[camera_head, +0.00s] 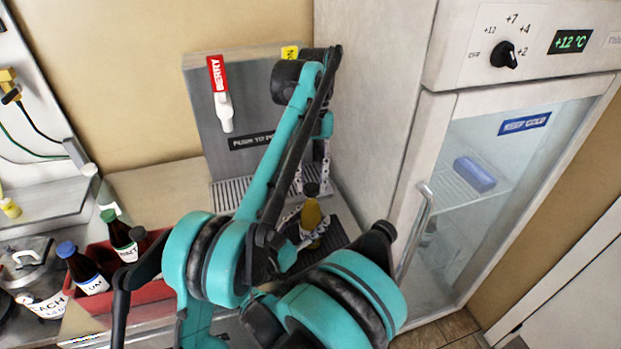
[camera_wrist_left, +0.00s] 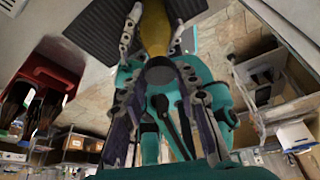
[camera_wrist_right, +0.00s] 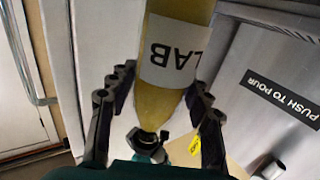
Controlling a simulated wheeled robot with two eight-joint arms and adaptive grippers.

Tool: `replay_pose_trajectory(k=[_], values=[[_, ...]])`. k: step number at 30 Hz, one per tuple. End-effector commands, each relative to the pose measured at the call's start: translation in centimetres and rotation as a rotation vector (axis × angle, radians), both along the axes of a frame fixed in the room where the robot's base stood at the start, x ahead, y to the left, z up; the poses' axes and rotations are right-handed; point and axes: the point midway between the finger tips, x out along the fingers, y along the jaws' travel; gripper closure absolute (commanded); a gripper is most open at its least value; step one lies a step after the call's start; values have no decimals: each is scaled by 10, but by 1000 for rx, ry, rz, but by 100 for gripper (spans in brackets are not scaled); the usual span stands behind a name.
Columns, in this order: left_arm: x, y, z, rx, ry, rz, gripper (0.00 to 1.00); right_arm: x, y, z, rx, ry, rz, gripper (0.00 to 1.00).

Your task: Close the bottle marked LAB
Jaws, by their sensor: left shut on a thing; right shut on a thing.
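The LAB bottle (camera_head: 312,217), filled amber-yellow, stands upright on the dark ribbed tray under the dispenser. Its white label reads LAB, inverted in the right wrist view (camera_wrist_right: 172,55). My right gripper (camera_head: 310,226) is shut around its body from the near side. My left gripper (camera_head: 312,183) points down from above, at the bottle's top, shut on a dark round cap (camera_wrist_left: 160,72). In the head view the dark piece sits directly above the neck. Whether it is fully seated on the mouth I cannot tell; the fingers partly hide it.
The dispenser (camera_head: 205,120) with a BERRY tap (camera_head: 219,92) stands behind. A red crate (camera_head: 150,292) with dark bottles is at left, beside a metal pot (camera_head: 28,262). The glass-door fridge (camera_head: 490,170) is at right. My arms fill the front middle.

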Motion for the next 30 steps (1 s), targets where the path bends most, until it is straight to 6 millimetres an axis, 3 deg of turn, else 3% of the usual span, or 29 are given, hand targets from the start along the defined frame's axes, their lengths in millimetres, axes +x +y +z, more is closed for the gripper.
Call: replay_pose_trajectory(k=[6, 7, 9, 19, 30], values=[[0, 0, 0, -1, 0, 1, 79, 0, 0, 0, 1, 1, 0, 100], [0, 0, 0, -1, 0, 1, 64, 0, 0, 0, 1, 1, 0, 100], [0, 0, 0, 0, 0, 2, 49, 0, 0, 0, 1, 1, 0, 100], [0, 0, 3, -1, -1, 4, 49, 0, 0, 0, 1, 1, 0, 100], [1, 0, 43, -1, -1, 3, 49, 0, 0, 0, 1, 1, 0, 100]])
